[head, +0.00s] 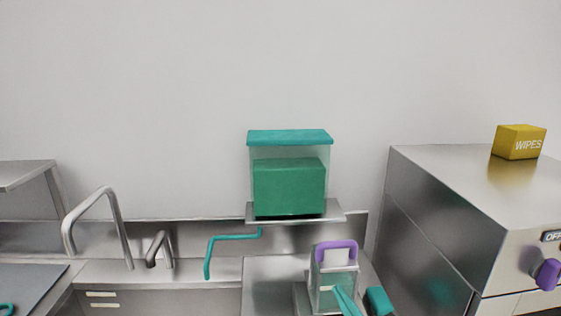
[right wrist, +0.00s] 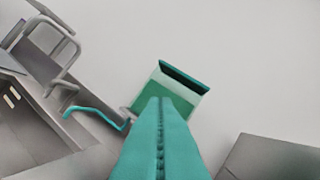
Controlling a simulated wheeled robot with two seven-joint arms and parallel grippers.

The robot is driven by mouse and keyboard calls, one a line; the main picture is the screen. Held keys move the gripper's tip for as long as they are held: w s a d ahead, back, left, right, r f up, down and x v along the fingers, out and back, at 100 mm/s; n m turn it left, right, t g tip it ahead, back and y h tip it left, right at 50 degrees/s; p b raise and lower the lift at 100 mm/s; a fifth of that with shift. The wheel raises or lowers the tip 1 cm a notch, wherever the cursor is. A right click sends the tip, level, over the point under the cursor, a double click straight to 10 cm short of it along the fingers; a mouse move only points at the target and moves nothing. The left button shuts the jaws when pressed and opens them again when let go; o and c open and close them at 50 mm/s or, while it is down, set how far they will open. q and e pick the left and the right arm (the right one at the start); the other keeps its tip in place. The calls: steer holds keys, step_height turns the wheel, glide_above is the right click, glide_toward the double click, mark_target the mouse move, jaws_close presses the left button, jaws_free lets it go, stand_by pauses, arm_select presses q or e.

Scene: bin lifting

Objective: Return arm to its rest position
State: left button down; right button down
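My right gripper (head: 346,301) shows as teal fingers at the bottom of the head view, in front of a clear container with a purple handle (head: 337,246). In the right wrist view the teal fingers (right wrist: 160,104) lie together along a seam, shut with nothing seen between them. A clear bin with a teal lid (head: 290,137) and green contents (head: 289,187) stands upright on a small wall shelf (head: 254,219). In the right wrist view the fingertips overlap the lower part of this bin (right wrist: 183,82). My left gripper is not seen.
A large steel appliance (head: 450,205) stands at the right with a yellow wipes box (head: 517,143) on top and a purple knob (head: 546,274). A teal bent bar (head: 232,237) and a steel tap (head: 110,205) stand left of the container. The wall above is clear.

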steer(key=s+d+f+m+g+h, duration=0.25)
steer(key=d+f+m+h, duration=0.2)
steer(key=f, duration=0.25)
steer(key=s+d+f+m+g+h, duration=0.1)
steer(key=d+f+m+g+h, duration=0.3)
steer(key=f, duration=0.3)
steer(key=s+d+f+m+g, duration=0.1)
steer(key=s+f+g, duration=0.45)
steer(key=s, duration=0.35)
steer(key=s+f+m+g, duration=0.1)
steer(key=s+f+g, duration=0.3)
steer(key=s+f, duration=0.4)
step_height(320, 180, down, 23)
steer(key=s+g, duration=0.1)
steer(key=s, duration=0.1)
steer(key=s+d+f+g, duration=0.1)
steer(key=s+d+f, duration=0.2)
steer(key=s+f, duration=1.4)
steer(key=shift+f+g+h+b, duration=0.3)
steer(key=shift+f+g+h, duration=0.1)
steer(key=shift+f, duration=0.4)
